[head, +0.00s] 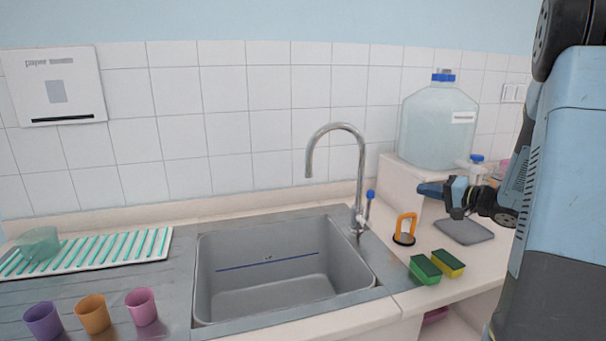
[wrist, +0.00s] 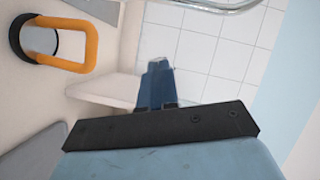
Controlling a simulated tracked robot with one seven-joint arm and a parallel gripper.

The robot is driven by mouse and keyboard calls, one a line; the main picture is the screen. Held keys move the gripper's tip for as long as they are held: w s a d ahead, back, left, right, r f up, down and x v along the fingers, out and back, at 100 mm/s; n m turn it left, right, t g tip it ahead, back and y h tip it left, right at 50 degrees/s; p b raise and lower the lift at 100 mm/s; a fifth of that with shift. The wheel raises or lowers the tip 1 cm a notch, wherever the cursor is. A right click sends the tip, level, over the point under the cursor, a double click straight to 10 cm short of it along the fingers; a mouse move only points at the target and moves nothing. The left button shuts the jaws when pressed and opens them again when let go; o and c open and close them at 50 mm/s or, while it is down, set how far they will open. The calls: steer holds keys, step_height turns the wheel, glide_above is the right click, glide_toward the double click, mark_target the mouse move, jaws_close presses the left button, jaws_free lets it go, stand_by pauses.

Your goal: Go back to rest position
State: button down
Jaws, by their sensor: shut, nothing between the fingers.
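My gripper (head: 432,190) is at the right in the head view, in front of the white ledge under the big water jug and above the counter. It points left. In the wrist view its blue fingers (wrist: 157,85) are together with nothing between them. It touches none of the things on the counter that I can see. An orange-handled holder (head: 405,228) with a dark round base stands below and left of it; this also shows at the top left of the wrist view (wrist: 60,42).
A sink (head: 285,305) with a tall tap (head: 360,180) is in the middle. Green (head: 425,270) and yellow (head: 448,263) sponges lie right of it. A grey mat (head: 463,231) is below my gripper. Purple (head: 43,321), orange (head: 92,314) and pink (head: 142,307) cups stand left. A water jug (head: 438,125) stands behind.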

step_height(320, 180, up, 9)
steer(key=n+t+h, duration=0.1)
steer(key=t+h, duration=0.1)
steer(key=h, duration=0.6)
steer(key=s+a+r+g+h, duration=0.2)
steer(key=s+r+h, duration=0.1)
steer(key=s+h, duration=0.3)
steer(key=s+a+f+n+g+y, duration=0.1)
steer(key=s+a, duration=0.3)
steer(key=s, duration=0.4)
steer(key=s+a+f+n+g+y, duration=0.1)
steer(key=s+a+n+g, duration=0.1)
steer(key=s, duration=0.7)
steer(key=s+a+f+n+g+y, duration=0.1)
steer(key=s+a+g, duration=0.3)
steer(key=s, duration=0.5)
steer(key=shift+a+f+n+y, duration=0.4)
steer(key=shift+a+n, duration=0.3)
steer(key=shift+a, duration=0.5)
steer(key=shift+s, duration=0.1)
